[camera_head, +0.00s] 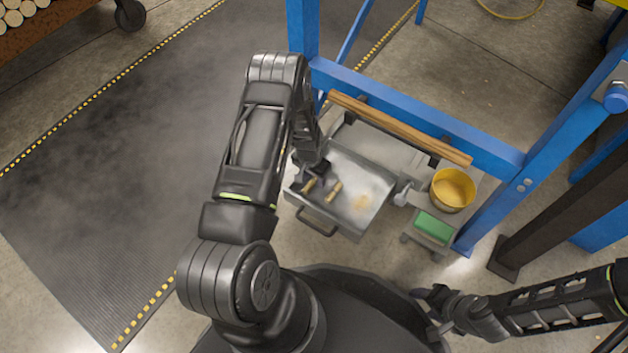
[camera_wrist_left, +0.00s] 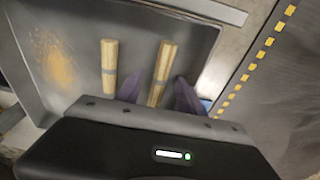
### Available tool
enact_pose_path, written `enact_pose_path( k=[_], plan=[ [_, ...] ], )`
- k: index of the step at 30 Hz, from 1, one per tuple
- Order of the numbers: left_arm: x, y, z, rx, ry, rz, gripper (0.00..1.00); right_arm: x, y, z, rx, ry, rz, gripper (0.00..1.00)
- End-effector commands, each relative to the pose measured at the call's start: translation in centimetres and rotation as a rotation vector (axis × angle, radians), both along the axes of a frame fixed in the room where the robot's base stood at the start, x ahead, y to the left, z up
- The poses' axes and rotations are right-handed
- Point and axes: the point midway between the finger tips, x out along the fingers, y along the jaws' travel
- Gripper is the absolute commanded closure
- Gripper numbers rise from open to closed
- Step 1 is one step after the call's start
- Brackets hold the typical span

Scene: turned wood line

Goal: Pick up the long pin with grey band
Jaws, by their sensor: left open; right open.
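Two light wooden pins lie in the metal tray (camera_head: 352,217). In the left wrist view, the longer-looking pin (camera_wrist_left: 165,62) shows a greyish band near its lower part and lies between my left fingertips (camera_wrist_left: 158,92). The other pin (camera_wrist_left: 108,55) also has a greyish band and lies left of the fingers. In the head view, the longer-looking pin (camera_head: 308,186) is beside my left gripper (camera_head: 317,172), and the other pin (camera_head: 334,190) is to its right. My left gripper is open. My right gripper (camera_head: 438,308) is open and away from the tray, at the lower right.
A yellow tub (camera_head: 453,189) and a green-topped box (camera_head: 435,227) stand right of the tray. A wooden bar (camera_head: 400,127) runs behind it, beside the blue frame (camera_head: 420,110). A brownish dusty patch (camera_head: 362,203) marks the tray floor, which is otherwise mostly clear.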

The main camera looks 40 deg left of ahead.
Motion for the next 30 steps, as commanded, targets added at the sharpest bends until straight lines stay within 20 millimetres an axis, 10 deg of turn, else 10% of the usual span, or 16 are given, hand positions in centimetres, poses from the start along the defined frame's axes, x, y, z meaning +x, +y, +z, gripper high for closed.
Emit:
enact_pose_path(
  k=[17, 30],
  plan=[
    [0.0, 0.0, 0.0, 0.0, 0.0, 0.0, 0.99, -0.03, 0.01, -0.01, 0.0, 0.001, 0.0, 0.47],
    [0.01, 0.0, 0.03, 0.0, 0.0, 0.0, 1.0, -0.02, 0.0, 0.0, 0.0, 0.0, 0.0, 0.47]
  ],
)
